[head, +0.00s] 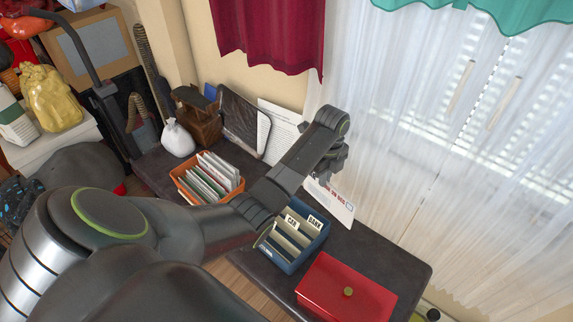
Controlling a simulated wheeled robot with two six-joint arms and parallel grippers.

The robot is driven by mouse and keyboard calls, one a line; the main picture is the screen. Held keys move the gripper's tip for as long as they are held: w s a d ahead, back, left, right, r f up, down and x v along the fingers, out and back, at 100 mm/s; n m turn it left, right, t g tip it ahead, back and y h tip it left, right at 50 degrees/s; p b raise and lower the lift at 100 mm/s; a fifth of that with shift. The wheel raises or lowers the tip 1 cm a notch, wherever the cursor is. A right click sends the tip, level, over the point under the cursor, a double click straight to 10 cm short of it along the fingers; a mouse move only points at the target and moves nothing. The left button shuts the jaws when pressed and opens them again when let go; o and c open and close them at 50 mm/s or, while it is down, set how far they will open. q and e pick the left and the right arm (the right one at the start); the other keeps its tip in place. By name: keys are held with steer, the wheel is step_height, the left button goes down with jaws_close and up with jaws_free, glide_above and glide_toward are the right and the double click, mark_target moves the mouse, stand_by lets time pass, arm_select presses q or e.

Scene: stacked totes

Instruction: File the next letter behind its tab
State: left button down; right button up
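My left gripper (326,175) hangs above the dark desk, behind the blue file box. It appears shut on a white letter (336,206) with printed text and a small blue mark; the fingertips are partly hidden. The letter is tilted and sits beyond the box's far side. The blue file box (286,265) has cream dividers with tabs; one reads BANK (315,222) and one reads CAR (292,221). A third tab near the front is too small to read. My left arm covers part of the view left of the box. My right gripper is not in view.
An orange basket (189,194) full of envelopes stands left on the desk. A white sack (177,139), a wooden item and propped papers (281,130) stand at the back. The desk's right end (405,262) is bare.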

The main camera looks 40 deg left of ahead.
arm_select(q)
steer(key=s+a+r+n+p, duration=0.25)
steer(key=s+a, duration=0.25)
steer(key=a, duration=0.4)
step_height(320, 180, down, 12)
steer(key=b, duration=0.9)
steer(key=shift+a+m, duration=0.3)
steer(key=shift+m, duration=0.15)
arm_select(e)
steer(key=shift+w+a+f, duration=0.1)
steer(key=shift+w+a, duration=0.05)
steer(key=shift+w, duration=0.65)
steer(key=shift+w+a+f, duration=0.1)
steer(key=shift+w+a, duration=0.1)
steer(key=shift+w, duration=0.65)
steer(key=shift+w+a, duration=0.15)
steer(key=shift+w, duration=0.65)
arm_select(q)
steer(key=shift+f, duration=0.1)
steer(key=c, duration=1.5)
jaws_free()
steer(key=shift+c, duration=0.2)
